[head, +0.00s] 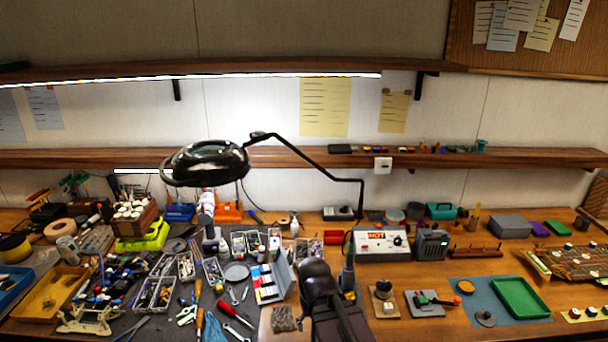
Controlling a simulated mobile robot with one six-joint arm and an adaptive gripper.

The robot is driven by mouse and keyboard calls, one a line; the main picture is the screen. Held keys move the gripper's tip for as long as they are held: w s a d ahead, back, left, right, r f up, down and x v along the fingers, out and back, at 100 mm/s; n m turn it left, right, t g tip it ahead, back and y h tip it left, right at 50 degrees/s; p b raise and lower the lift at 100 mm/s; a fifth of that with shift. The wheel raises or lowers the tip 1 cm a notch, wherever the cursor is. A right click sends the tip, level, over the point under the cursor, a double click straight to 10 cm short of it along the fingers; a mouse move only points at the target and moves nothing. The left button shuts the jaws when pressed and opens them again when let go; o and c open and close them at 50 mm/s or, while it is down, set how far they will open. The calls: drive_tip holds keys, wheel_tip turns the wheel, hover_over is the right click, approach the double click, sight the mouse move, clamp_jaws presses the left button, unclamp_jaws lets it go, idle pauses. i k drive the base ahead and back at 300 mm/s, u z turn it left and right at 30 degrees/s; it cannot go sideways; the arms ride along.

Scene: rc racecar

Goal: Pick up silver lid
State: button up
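A round, flat silver-grey disc (236,272), which looks like the silver lid, lies on the dark work mat left of the picture's middle. It is beside small parts trays and a white and blue case. A second small, dark grey round piece (485,319) with a knob lies on the blue mat at the right; I cannot tell whether it is a lid. My black arm rises from the bottom middle, with its end, my gripper (316,272), to the right of the silver disc and apart from it. The fingers cannot be made out.
The case (272,283) stands between the disc and my arm. Screwdrivers (235,313) and pliers lie in front of the disc, and metal trays (213,270) stand to its left. A black magnifier lamp (206,163) hangs above. A green tray (520,298) lies at the right.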

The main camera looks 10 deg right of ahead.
sight(485, 318)
drive_tip(key=z, duration=4.4)
drive_tip(key=i, duration=0.1)
drive_tip(key=u, duration=2.8)
